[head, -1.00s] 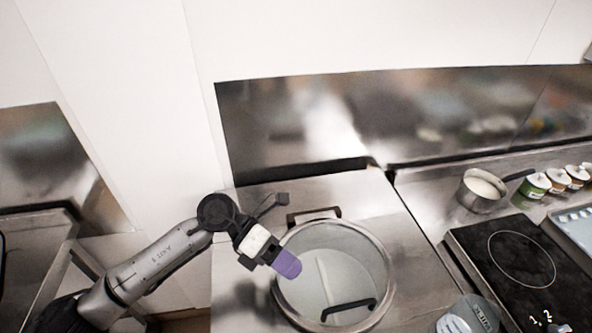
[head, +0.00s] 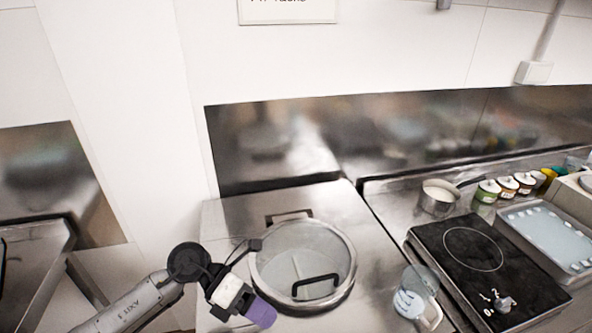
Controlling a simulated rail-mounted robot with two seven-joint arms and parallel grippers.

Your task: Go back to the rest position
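My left gripper (head: 260,313) with purple fingertips is at the lower left of the round lidded opening, in front of its rim. From this angle the fingers look close together, and I see nothing held in them, but their gap is hidden. The round clear lid (head: 290,255) with a black handle (head: 315,287) lies on the steel batch freezer top (head: 225,215). My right gripper is not in view.
A clear jug (head: 412,300) stands right of the lid. A black cooktop (head: 478,265), a saucepan (head: 438,199), several small jars (head: 487,191) and a light blue tray (head: 548,232) are on the right counter. A steel backsplash (head: 400,140) runs behind.

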